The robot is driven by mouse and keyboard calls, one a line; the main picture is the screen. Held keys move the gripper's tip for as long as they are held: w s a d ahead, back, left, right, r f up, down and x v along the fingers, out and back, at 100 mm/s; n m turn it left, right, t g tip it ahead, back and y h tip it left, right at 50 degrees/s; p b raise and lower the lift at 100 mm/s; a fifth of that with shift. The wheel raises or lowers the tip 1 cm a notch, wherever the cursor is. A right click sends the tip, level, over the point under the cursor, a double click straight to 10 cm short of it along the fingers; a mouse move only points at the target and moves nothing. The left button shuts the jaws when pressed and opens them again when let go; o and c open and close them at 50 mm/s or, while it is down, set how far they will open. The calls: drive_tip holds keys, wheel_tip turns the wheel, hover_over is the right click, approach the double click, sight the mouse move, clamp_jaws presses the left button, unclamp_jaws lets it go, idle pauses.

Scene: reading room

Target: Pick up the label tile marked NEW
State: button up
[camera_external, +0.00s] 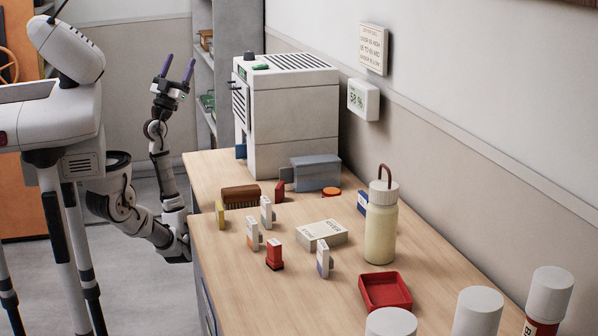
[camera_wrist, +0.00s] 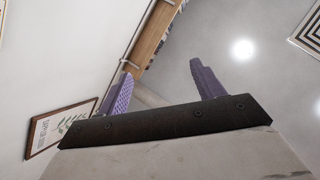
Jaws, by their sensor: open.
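Several small upright tiles stand on the wooden table in the external view. White ones include a back tile (camera_external: 267,212), a left tile (camera_external: 253,234) and a front tile (camera_external: 324,260). There is also a yellow piece (camera_external: 220,213) and a red piece (camera_external: 275,255). Their markings are too small to read, so I cannot tell which is marked NEW. My gripper (camera_external: 178,66) is raised to the left of the table, pointing up, open and empty, well apart from the tiles. Its two purple fingers also show spread in the wrist view (camera_wrist: 161,70), with no tile in sight.
A large grey-white machine (camera_external: 290,110) stands at the table's back. A cream bottle (camera_external: 381,225), a red tray (camera_external: 385,291), a flat white box (camera_external: 322,234), a brown brush (camera_external: 241,195) and white-capped containers (camera_external: 478,312) occupy the table. Its front left surface is bare.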

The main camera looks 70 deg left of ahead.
drive_tip(key=w+d+m+t+h, duration=0.2)
drive_tip(key=w+m+h, duration=0.1)
drive_tip(key=m+h, duration=0.45)
drive_tip(key=w+d+m+t+h, duration=0.1)
drive_tip(key=w+d+m+h, duration=0.1)
drive_tip(key=m+h, duration=0.55)
drive_tip(key=m+g+h, duration=0.3)
drive_tip(key=m+g, duration=2.2)
drive_tip(key=g, duration=0.2)
hover_over(267, 214)
drive_tip(key=a, duration=0.2)
wheel_tip(267, 214, down, 18)
drive_tip(key=shift+w+a+f+y, duration=0.15)
drive_tip(key=shift+a+f+y, duration=0.1)
drive_tip(key=shift+f+y, duration=0.25)
wheel_tip(267, 214, down, 13)
drive_tip(key=b, duration=0.2)
drive_tip(key=shift+d+b, duration=0.1)
drive_tip(key=shift+b, duration=0.25)
